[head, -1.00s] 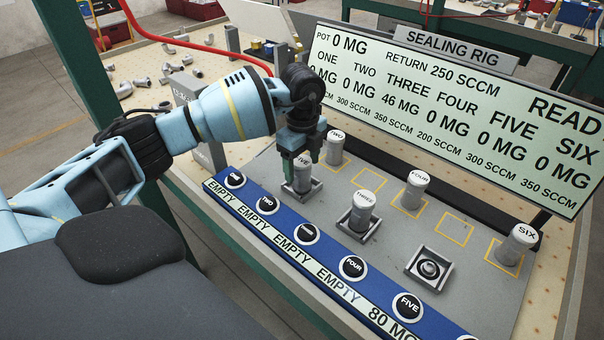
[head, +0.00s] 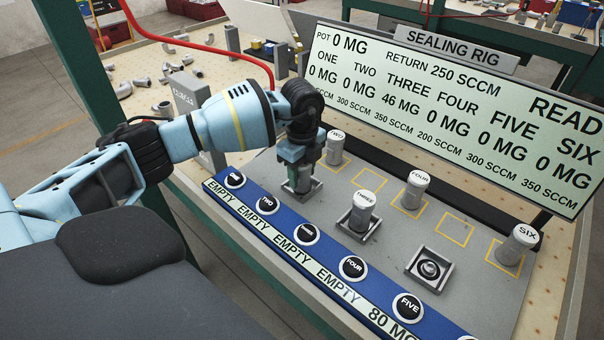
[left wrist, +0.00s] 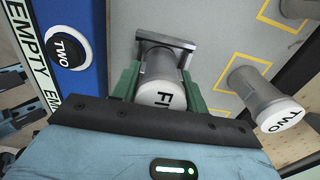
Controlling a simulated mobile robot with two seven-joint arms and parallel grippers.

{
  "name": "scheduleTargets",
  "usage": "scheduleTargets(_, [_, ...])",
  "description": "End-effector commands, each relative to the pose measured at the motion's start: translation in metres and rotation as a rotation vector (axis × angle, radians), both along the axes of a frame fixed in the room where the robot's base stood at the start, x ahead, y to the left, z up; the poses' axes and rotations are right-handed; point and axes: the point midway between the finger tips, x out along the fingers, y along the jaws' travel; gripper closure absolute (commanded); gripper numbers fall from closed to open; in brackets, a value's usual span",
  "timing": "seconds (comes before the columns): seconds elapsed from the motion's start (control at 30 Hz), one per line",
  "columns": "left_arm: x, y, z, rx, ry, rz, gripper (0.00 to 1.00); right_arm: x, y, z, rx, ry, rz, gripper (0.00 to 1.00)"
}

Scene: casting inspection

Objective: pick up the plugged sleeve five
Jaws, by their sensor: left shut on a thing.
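Sleeve five is a grey cylinder with a pale cap lettered "FI…" in the left wrist view (left wrist: 163,90). It stands in a square metal holder (left wrist: 164,41) on the rig. In the head view its lower body (head: 303,182) shows below my left gripper (head: 303,163), which hides its cap. In the left wrist view the green fingers of my left gripper (left wrist: 160,92) are shut on the sleeve from both sides. The plug inside cannot be seen. My right gripper is not in view.
Sleeve two (head: 335,148) stands close behind my left gripper. Sleeve three (head: 363,212) is in another holder, and sleeves four (head: 415,190) and six (head: 516,245) stand on yellow squares. One holder (head: 428,268) is empty. The sign panel (head: 450,110) rises behind.

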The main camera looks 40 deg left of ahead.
Motion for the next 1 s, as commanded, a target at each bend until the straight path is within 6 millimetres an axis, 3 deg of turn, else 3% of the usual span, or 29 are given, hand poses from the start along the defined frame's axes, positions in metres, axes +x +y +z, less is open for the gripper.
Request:
scheduleTargets(0.37, [0.001, 0.0, 0.007, -0.001, -0.004, 0.0, 0.91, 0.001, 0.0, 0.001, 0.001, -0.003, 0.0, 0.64])
scheduleTargets(0.63, [0.001, 0.0, 0.041, -0.003, -0.007, -0.001, 0.91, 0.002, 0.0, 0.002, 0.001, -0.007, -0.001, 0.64])
scheduleTargets(1.0, [-0.062, -0.006, 0.041, 0.001, -0.001, -0.001, 0.91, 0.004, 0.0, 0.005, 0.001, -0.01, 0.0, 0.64])
